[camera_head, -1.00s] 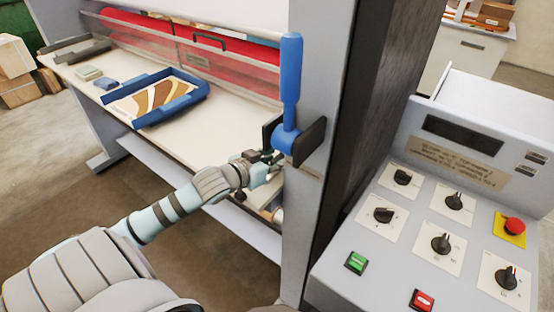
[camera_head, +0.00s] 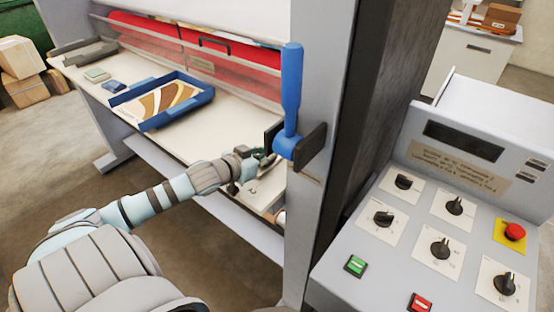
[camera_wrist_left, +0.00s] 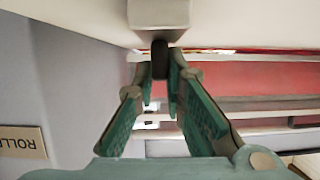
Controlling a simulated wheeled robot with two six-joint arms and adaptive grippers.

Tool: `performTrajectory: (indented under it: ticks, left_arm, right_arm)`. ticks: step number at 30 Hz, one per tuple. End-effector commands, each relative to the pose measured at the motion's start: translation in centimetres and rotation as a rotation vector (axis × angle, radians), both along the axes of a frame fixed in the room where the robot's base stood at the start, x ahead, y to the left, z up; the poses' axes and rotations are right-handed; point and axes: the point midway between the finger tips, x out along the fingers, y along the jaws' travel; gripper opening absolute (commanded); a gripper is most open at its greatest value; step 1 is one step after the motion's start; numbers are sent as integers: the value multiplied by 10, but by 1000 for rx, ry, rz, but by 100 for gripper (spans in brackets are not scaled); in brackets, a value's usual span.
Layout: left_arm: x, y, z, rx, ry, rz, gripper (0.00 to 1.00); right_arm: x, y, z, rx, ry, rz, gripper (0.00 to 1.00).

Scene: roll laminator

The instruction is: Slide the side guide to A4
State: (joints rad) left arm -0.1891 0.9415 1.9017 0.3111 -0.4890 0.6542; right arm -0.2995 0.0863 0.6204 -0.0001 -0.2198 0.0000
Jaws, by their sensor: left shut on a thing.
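My left gripper (camera_head: 262,160) reaches over the right end of the laminator's pale feed table (camera_head: 185,147), beside the grey post. In the left wrist view its green fingers (camera_wrist_left: 161,75) are shut on a small dark knob (camera_wrist_left: 160,58). The knob joins a light grey block (camera_wrist_left: 158,14), which looks like the side guide. In the head view my fingers and the post largely hide the guide. I cannot read an A4 mark. My right gripper is out of view.
A blue lever (camera_head: 291,95) on the grey post (camera_head: 312,205) stands close to my left gripper. A blue tray (camera_head: 150,122) with a patterned sheet lies farther left. Red rollers (camera_head: 235,65) run behind. A control panel (camera_head: 425,235) stands at right.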

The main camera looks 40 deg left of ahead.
Motion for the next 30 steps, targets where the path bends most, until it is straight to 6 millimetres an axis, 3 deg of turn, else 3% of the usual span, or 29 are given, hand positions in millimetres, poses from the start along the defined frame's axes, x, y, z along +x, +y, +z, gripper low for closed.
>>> performTrajectory:
  ticks: [9,10,13,24,26,30]
  left_arm:
    - [-1,5,-4,-3,12,4,0]
    - [0,4,-4,-3,12,4,14]
    - [0,3,-4,-4,12,1,30]
    - [1,1,0,-5,7,-4,31]
    - [1,2,7,-3,7,-5,31]
    - [1,3,39,2,8,-7,31]
  right_arm:
    - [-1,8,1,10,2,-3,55]
    - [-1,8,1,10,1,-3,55]
    - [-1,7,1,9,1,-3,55]
    - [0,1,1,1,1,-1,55]
    - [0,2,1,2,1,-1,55]
    - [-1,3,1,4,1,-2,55]
